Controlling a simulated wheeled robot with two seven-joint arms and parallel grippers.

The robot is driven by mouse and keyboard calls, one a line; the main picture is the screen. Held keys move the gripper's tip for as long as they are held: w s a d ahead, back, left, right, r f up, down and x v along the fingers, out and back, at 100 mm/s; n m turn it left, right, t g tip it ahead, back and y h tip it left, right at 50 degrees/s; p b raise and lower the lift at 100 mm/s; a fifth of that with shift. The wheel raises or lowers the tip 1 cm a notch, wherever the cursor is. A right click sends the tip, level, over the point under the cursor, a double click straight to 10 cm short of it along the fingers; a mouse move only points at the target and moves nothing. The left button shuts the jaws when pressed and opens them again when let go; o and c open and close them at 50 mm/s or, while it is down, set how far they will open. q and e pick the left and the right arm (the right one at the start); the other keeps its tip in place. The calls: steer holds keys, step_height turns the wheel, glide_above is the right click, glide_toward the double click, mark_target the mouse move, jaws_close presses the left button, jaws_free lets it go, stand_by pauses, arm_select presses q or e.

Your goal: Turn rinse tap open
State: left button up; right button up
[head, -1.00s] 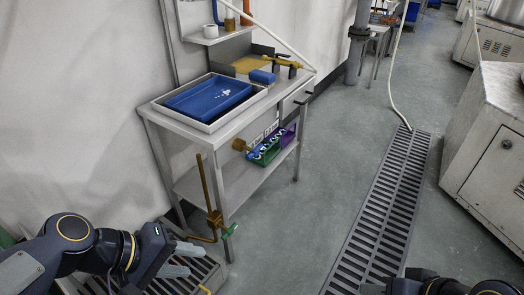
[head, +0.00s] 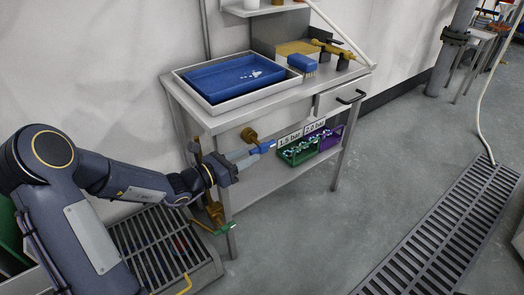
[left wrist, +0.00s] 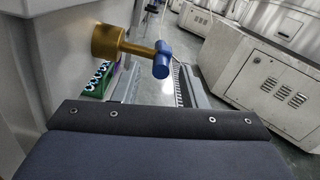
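A brass tap (head: 249,134) with a blue handle (head: 267,146) sticks out below the bench top, near its front left leg. In the left wrist view the brass tap body (left wrist: 106,42) is at upper left, with the blue handle (left wrist: 162,60) just ahead. My left gripper (head: 254,154) is at the tap, its pale fingers pointing at the handle. The left wrist view shows the fingers apart, one on each side below the handle; I cannot tell if they touch it. My right gripper is out of view.
The bench (head: 195,118) carries a blue tray (head: 232,80) and a blue brush (head: 302,64). Green (head: 298,150) and purple (head: 331,137) bins sit beneath, beside pressure labels. A floor grate (head: 440,240) runs at right. The floor between is clear.

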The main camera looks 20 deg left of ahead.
mark_target(259, 150)
arm_select(q)
steer(key=x, duration=0.5)
steer(key=shift+s+b, duration=0.1)
steer(key=shift+b, duration=0.3)
steer(key=shift+c, duration=0.2)
jaws_close()
steer(key=shift+f, duration=0.1)
